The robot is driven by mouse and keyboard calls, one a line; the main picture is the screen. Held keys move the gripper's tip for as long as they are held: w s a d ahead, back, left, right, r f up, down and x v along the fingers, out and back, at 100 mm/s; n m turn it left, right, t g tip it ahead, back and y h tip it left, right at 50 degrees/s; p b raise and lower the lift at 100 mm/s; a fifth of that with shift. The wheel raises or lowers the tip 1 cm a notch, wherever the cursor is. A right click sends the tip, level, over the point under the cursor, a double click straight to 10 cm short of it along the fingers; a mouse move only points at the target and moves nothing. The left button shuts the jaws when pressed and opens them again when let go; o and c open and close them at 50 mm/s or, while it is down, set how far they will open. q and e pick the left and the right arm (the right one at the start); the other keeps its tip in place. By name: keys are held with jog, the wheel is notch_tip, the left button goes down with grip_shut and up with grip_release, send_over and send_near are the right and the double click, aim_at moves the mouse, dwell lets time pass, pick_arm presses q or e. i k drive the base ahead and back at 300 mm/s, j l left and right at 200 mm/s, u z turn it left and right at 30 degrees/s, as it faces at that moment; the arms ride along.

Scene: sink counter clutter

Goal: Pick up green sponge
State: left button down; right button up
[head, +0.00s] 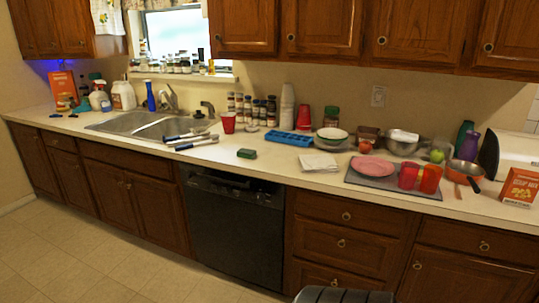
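The green sponge (246,153) is a small dark green block in the head view. It lies flat on the light countertop (270,165), near the front edge above the black dishwasher. Nothing covers it, and bare counter surrounds it. Neither of my grippers shows in this view.
Two blue-and-white long-handled utensils (192,140) lie left of the sponge by the sink (130,123). A red cup (228,122) stands behind them. A blue tray (289,138) and white napkins (319,162) are to the right. A black dishwasher (232,225) is below.

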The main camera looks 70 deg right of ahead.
aim_at(246, 153)
jog(key=z, duration=2)
jog(key=i+j, duration=0.1)
jog(key=i+z, duration=0.05)
